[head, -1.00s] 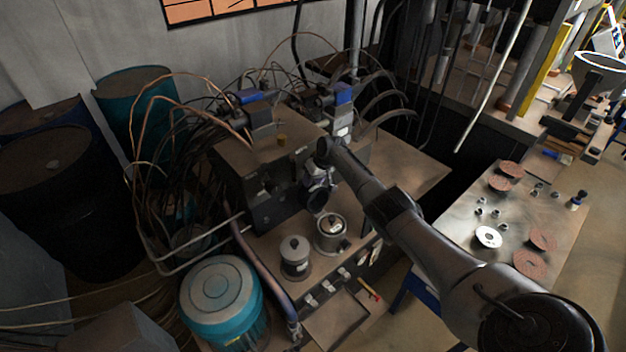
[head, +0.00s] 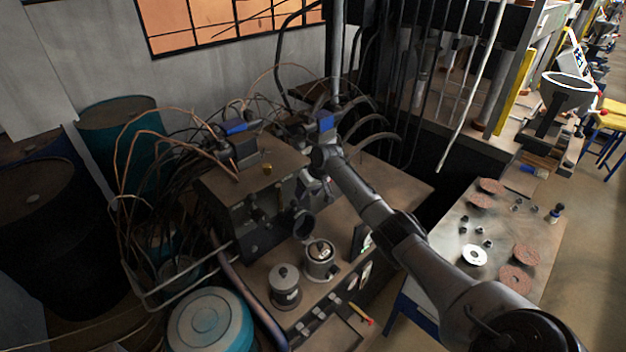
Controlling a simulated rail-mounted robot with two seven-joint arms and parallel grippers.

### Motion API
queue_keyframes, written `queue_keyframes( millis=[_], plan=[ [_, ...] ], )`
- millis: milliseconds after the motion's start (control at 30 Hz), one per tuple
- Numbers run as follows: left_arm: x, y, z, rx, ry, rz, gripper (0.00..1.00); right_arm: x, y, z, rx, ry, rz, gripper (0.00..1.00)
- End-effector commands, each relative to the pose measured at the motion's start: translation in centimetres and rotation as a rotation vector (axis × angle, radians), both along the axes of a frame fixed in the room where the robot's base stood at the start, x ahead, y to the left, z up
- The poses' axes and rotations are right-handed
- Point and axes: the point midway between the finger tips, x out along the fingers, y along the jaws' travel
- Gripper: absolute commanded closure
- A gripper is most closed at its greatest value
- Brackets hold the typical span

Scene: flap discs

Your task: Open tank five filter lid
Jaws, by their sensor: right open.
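Two small pale metal canisters with lids stand on the bench in front of the machine. The left canister (head: 285,290) has a small knob on top, and the right canister (head: 320,262) has a dark-centred lid with a bright ring. Both lids look seated. A larger teal drum (head: 210,325) with a pale round lid stands at the lower left. I cannot read a tank number on any of them. My right gripper (head: 318,188) is small, dark and open by the machine's front, behind and above the right canister, apart from it. My left gripper is not in view.
The machine (head: 255,195) has a protruding dark round port (head: 303,223) and many loose hoses behind it. My right arm spans the right side. A side table (head: 440,250) holds reddish discs (head: 515,278), a white disc (head: 474,255) and small parts. Dark drums (head: 40,220) stand left.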

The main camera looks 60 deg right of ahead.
Motion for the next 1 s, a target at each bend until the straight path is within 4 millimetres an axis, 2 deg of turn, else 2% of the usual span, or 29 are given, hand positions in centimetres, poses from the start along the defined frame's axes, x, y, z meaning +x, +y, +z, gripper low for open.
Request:
queue_keyframes(
  millis=[200,400,1000],
  plan=[
    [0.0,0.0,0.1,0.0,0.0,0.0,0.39,-1.2,-0.4,3.2,-0.002,-0.001,0.001,0.42],
    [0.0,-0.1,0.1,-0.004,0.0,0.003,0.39,-1.7,-0.5,4.7,0.0,0.0,0.0,0.42],
    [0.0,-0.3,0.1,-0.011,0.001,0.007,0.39,-1.9,-0.5,5.0,0.0,0.001,0.0,0.42]
  ],
)
